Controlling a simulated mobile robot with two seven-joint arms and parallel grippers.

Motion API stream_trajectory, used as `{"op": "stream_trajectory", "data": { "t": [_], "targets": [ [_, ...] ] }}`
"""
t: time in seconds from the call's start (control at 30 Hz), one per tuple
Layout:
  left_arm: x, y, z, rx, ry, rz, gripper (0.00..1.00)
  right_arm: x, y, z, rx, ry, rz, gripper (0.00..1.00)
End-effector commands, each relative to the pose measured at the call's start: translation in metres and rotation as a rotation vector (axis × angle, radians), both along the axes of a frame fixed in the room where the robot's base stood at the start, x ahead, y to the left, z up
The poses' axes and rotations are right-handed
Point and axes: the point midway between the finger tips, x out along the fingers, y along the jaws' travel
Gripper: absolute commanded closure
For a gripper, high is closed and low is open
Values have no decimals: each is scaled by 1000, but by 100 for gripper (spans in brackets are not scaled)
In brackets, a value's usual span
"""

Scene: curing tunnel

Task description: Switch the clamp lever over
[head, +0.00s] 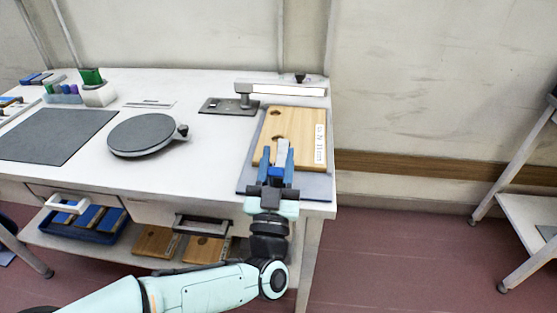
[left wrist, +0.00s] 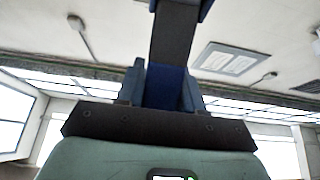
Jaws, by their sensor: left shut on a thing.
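My left gripper (head: 276,160) is at the right end of the bench, pointing away over a wooden board (head: 310,122). Its blue fingers are shut on a narrow piece with a light grey face (head: 283,146). In the left wrist view a long dark bar (left wrist: 174,40) rises from between the fingers (left wrist: 163,85). I cannot tell for sure whether this held piece is the clamp lever. The fingers hide part of the board and the lower part of the piece. My right gripper is not in view.
A grey mat (head: 250,180) lies under the board. Left of it are a lamp-like fixture on a dark plate (head: 218,106), a round turntable (head: 141,134) with a side knob, and a dark mat (head: 52,136). The shelf below holds a blue tray (head: 120,224). White bench top is clear between these.

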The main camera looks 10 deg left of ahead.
Motion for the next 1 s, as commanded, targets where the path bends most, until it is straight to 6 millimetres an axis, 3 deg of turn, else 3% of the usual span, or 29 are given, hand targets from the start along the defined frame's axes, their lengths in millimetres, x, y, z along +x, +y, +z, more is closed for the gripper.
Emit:
{"op": "stream_trajectory", "data": {
  "t": [0.3,0.77,0.8,0.83,0.87,1.0],
  "targets": [
    [-6,0,-5,0,-96,0,100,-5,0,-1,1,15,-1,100],
    [-7,0,-5,1,-108,0,100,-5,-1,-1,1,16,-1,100],
    [-7,0,-5,0,-108,-1,57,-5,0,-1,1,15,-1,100],
    [-7,0,-5,0,-108,-1,47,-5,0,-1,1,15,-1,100],
    [-7,0,-5,0,-108,-1,43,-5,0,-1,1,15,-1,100],
    [-7,0,-5,0,-108,0,43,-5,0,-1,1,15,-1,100]
  ]
}}
